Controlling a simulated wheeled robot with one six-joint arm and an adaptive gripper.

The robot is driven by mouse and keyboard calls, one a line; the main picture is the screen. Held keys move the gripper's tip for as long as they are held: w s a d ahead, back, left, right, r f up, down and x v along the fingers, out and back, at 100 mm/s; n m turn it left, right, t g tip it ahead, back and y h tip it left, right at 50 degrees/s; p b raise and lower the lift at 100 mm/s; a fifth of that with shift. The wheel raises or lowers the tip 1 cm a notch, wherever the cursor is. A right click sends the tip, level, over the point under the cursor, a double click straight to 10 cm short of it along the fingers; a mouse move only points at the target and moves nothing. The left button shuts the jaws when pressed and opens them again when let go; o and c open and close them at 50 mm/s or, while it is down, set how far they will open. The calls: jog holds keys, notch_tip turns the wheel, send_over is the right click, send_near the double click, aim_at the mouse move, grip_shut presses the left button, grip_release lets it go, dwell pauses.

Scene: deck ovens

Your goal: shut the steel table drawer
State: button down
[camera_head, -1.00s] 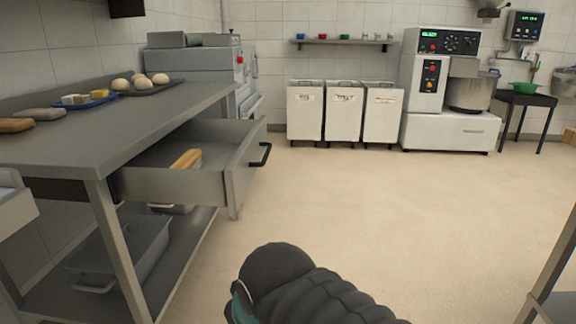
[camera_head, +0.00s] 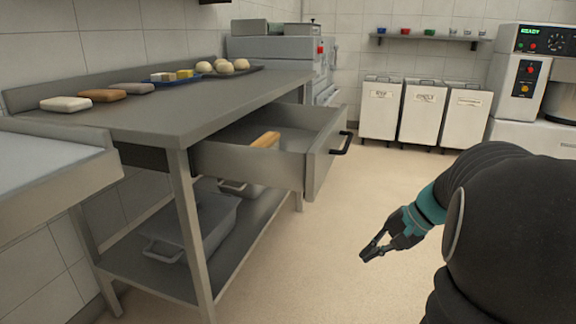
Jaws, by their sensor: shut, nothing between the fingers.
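The steel table drawer (camera_head: 250,165) is pulled out to the right from under the steel table (camera_head: 200,122). Its front panel (camera_head: 322,160) carries a black bar handle (camera_head: 342,143). A light brown block (camera_head: 266,140) lies inside the drawer. My gripper (camera_head: 369,254) is shut and empty, in front of and lower in the picture than the drawer front, over the open floor. It is apart from the drawer and the handle.
Dough balls (camera_head: 240,64), a blue tray (camera_head: 176,80) and bread-like blocks (camera_head: 103,95) are on the table. Metal pans (camera_head: 205,228) stand on its lower shelf. White bins (camera_head: 422,112) line the back wall. Another steel surface (camera_head: 50,165) is at left. The floor between is clear.

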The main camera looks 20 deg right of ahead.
jog(key=w+d+r+t+y, duration=0.3)
jog(key=w+d, duration=0.2)
jog(key=d, duration=0.1)
jog(key=n+t+y, duration=0.3)
jog(key=y, duration=0.3)
send_near(326, 160)
jog(key=b+x, duration=0.1)
jog(key=x, duration=0.6)
jog(key=shift+a+r, duration=0.1)
